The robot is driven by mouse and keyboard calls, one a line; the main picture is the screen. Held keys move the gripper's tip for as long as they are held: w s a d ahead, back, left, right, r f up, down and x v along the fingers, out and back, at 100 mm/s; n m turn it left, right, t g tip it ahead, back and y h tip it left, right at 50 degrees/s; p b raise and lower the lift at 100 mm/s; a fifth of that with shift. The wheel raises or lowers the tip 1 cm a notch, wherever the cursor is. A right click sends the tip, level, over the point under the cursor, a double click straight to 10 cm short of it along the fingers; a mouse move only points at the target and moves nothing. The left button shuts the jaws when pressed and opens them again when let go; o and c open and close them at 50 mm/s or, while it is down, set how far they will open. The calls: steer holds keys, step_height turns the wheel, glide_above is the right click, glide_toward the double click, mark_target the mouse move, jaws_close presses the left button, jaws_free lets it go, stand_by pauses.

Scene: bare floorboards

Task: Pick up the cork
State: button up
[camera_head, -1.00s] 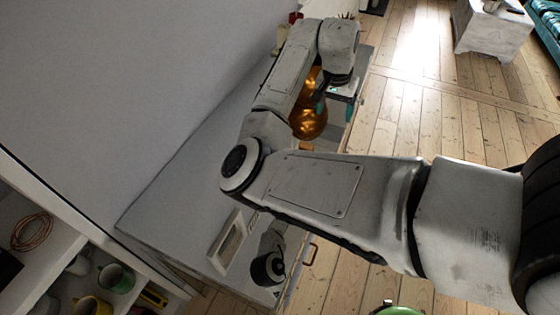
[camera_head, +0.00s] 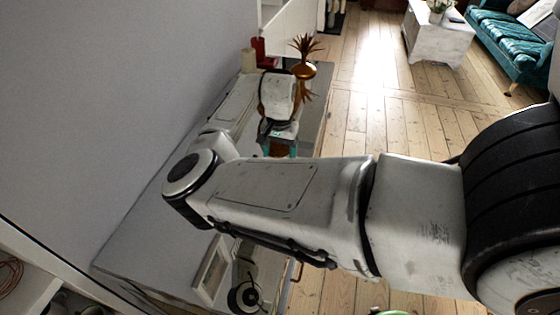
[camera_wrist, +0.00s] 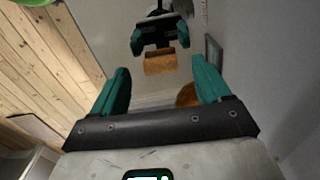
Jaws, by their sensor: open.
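The cork (camera_wrist: 160,63) is a short brown block on the glossy tabletop in the wrist view, ahead of my gripper and roughly centred between its fingertips. My gripper (camera_wrist: 161,72) has teal fingers spread wide, with nothing held between them. A gap seems to remain between fingers and cork; I cannot tell its size. Beyond the cork, a dark shape with teal tips looks like my gripper's reflection. In the head view, my gripper (camera_head: 283,142) hangs over the tabletop (camera_head: 318,105), partly behind my arm. I cannot make out the cork there.
A gold vase with spiky leaves (camera_head: 304,70) stands beyond my gripper. A red candle (camera_head: 258,47) and a pale candle (camera_head: 248,61) stand near the wall. A picture frame (camera_head: 211,268) lies nearer. Floorboards (camera_head: 365,110) are open to the right.

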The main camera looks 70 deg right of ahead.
steer(key=shift+f, duration=1.45)
steer(key=shift+c, duration=0.2)
steer(key=c, duration=1.1)
steer(key=shift+r, duration=0.15)
